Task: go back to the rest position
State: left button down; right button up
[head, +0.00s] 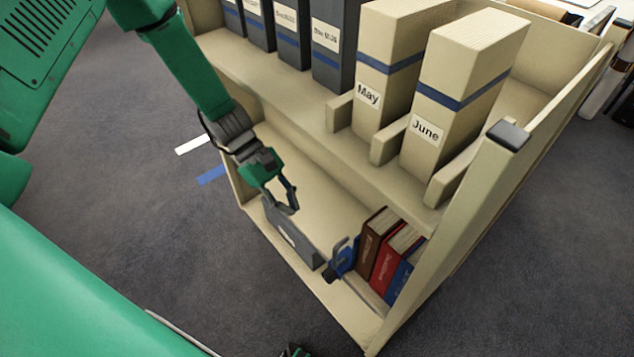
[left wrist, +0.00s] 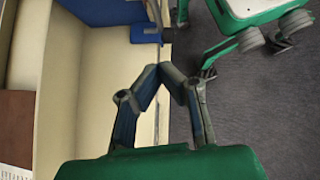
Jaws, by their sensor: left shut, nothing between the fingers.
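My left gripper (head: 291,205) is shut and empty over the front of the lower shelf (head: 300,180), above a dark grey item with a pale label (head: 290,238) at the shelf's front edge. I cannot tell whether it touches that item. In the left wrist view the fingers of my left gripper (left wrist: 168,76) come together with nothing between them, near the pale shelf edge. A small dark part at the bottom edge of the head view seems to be my right gripper (head: 293,350); its fingers do not show clearly.
The upper shelf holds cream boxes May (head: 388,75) and June (head: 452,100) and several dark boxes (head: 333,45). A blue bookend (head: 345,257) and brown, red (head: 391,256) and blue books stand low on the right. Open carpet (head: 130,200) lies left of the shelf.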

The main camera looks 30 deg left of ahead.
pick_arm(q)
jog(key=s+a+f+m+t+y, duration=0.1)
jog(key=s+f+m+y, duration=0.3)
jog(key=s+m, duration=0.4)
jog(key=s+a+f+m+t+y, duration=0.1)
jog(key=s+a+f+m+y, duration=0.2)
jog(key=s+m, duration=0.5)
jog(key=s+y, duration=0.1)
jog(key=s, duration=0.2)
jog(key=shift+s+f+y+p, duration=0.3)
jog(key=shift+f, duration=0.05)
pick_arm(e)
jog(key=shift+a+r, duration=0.55)
jog(key=shift+a, duration=0.3)
pick_arm(q)
jog(key=shift+d, duration=0.15)
pick_arm(e)
jog(key=shift+d, duration=0.15)
